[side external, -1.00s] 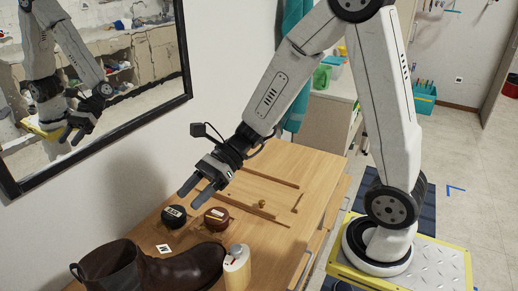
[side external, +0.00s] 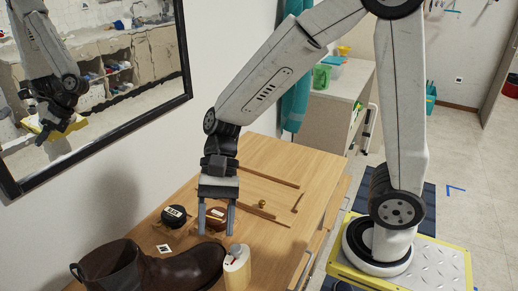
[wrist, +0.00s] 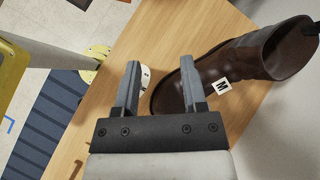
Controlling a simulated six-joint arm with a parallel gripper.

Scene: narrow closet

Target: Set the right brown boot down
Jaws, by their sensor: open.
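One brown boot (side external: 190,266) is on the wooden bench at the bottom of the side view, with its toe to the right and its shaft partly cut off by the frame edge. In the wrist view the boot (wrist: 240,65) lies to the right, its toe beside my right finger and its opening at the far upper right. My gripper (side external: 216,234) is open, pointing down, with nothing held, and appears above and behind the boot's toe. In the wrist view bare wood shows between its fingertips (wrist: 159,63). No second boot is in view.
A white bottle (side external: 237,270) stands close beside the toe. A black tin (side external: 174,216) and a red-brown tin (side external: 218,224), partly behind my fingers, are behind the boot. A marked white card (side external: 163,248) lies near it.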

